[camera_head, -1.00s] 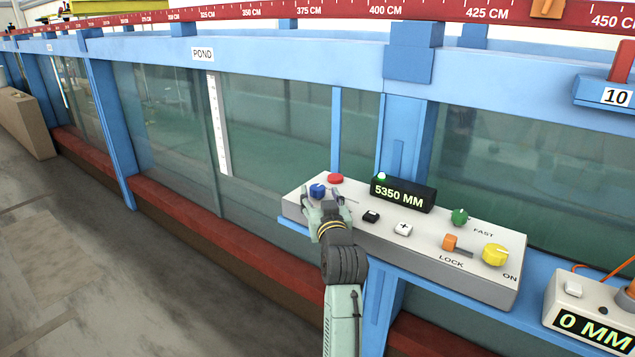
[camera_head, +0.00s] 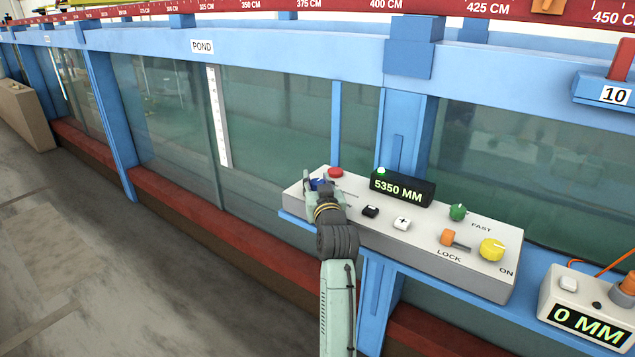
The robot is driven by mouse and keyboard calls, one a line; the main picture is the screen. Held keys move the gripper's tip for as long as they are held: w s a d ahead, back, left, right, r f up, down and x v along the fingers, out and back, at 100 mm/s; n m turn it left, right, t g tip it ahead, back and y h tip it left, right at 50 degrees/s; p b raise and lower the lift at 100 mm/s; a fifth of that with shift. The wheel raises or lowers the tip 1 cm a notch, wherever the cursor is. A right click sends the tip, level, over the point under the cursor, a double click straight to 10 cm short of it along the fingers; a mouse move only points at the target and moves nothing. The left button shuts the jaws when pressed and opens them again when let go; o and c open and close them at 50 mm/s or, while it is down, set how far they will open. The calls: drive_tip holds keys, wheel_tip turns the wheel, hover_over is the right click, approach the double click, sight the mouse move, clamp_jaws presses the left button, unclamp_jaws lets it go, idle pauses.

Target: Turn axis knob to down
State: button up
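The control box (camera_head: 390,245) is a pale grey panel on a blue shelf in front of the glass. A blue knob (camera_head: 320,183) sits near its left end, mostly hidden by my gripper (camera_head: 318,186). It appears to be the axis knob, but its label is covered and its setting cannot be read. My gripper's fingers are at the knob, one on each side, with blue showing between them. I cannot tell whether they touch or grip it.
A red button (camera_head: 336,172) is close behind the gripper. Black (camera_head: 370,211) and white (camera_head: 402,223) buttons, a green knob (camera_head: 458,212), an orange lever (camera_head: 448,237) and a yellow knob (camera_head: 492,249) lie to the right. A display (camera_head: 402,189) reads 5350 MM.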

drive_tip(key=c, duration=0.6)
